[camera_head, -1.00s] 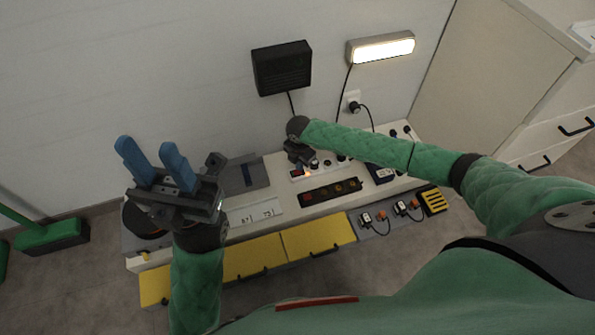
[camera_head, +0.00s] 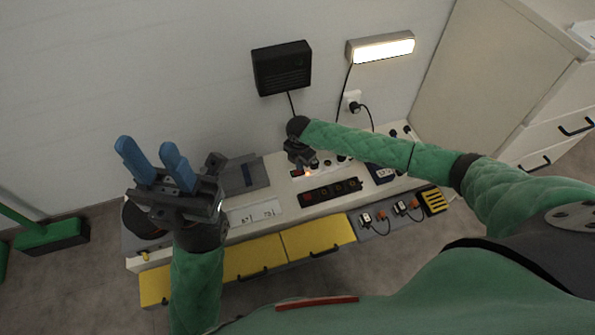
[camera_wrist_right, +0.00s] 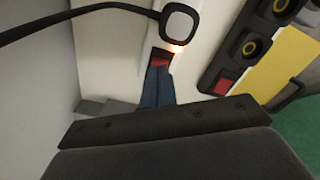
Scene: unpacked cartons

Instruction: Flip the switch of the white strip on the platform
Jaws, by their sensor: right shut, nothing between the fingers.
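The white strip (camera_head: 325,164) lies on the platform (camera_head: 275,168), partly hidden by my right gripper in the head view. In the right wrist view the strip (camera_wrist_right: 150,52) shows a red switch (camera_wrist_right: 159,62), with an orange glow and a plug (camera_wrist_right: 178,24) just beyond it. My right gripper (camera_head: 300,166) is shut and empty. Its blue fingertips (camera_wrist_right: 158,72) are at the near edge of the red switch; I cannot tell if they press it. My left gripper (camera_head: 146,148) is open and empty, raised above the platform's left end.
A black strip (camera_head: 331,192) with a red switch lies in front of the white one. A black box (camera_head: 282,68) and a lit lamp (camera_head: 380,48) hang on the wall. Cables run down behind the platform. A cabinet (camera_head: 490,85) stands at the right.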

